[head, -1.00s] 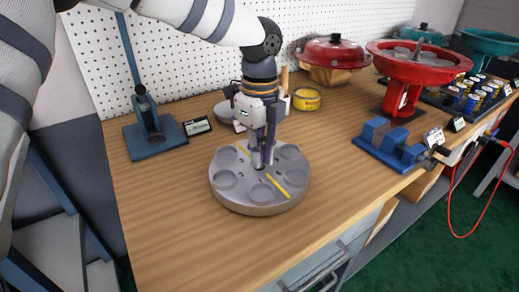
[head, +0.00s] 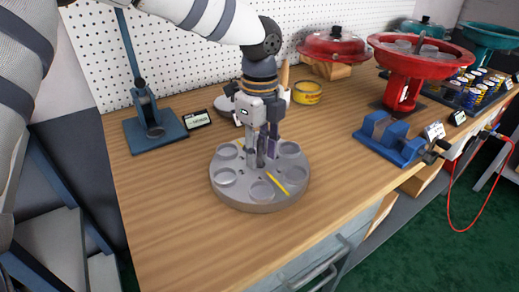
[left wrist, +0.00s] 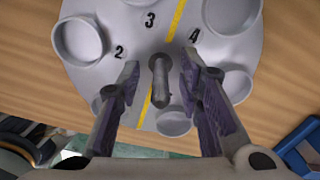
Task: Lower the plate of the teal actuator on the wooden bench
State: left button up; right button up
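A round grey plate (head: 262,202) lies on the wooden bench (head: 180,215). It has several shallow cups, a yellow stripe and a short central stem. The left wrist view shows the plate (left wrist: 120,25) with numbers 2, 3 and 4, and the stem (left wrist: 160,80) upright between my finger pads. My left gripper (head: 261,160) points down over the plate's middle. Its fingers are open on either side of the stem, with gaps showing on both sides. A teal bowl-shaped body (head: 492,36), perhaps the teal actuator, is cut by the right edge. My right gripper is not in view.
A red actuator body (head: 405,65) and its red lid (head: 333,46) stand at the back right, with a teal lid (head: 424,27) behind. A blue block fixture (head: 388,140) is right of the plate, a blue press (head: 152,125) left. Bench front-left is clear.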

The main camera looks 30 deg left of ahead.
pick_arm(q)
notch_tip(320, 180, up, 12)
dwell(0.4)
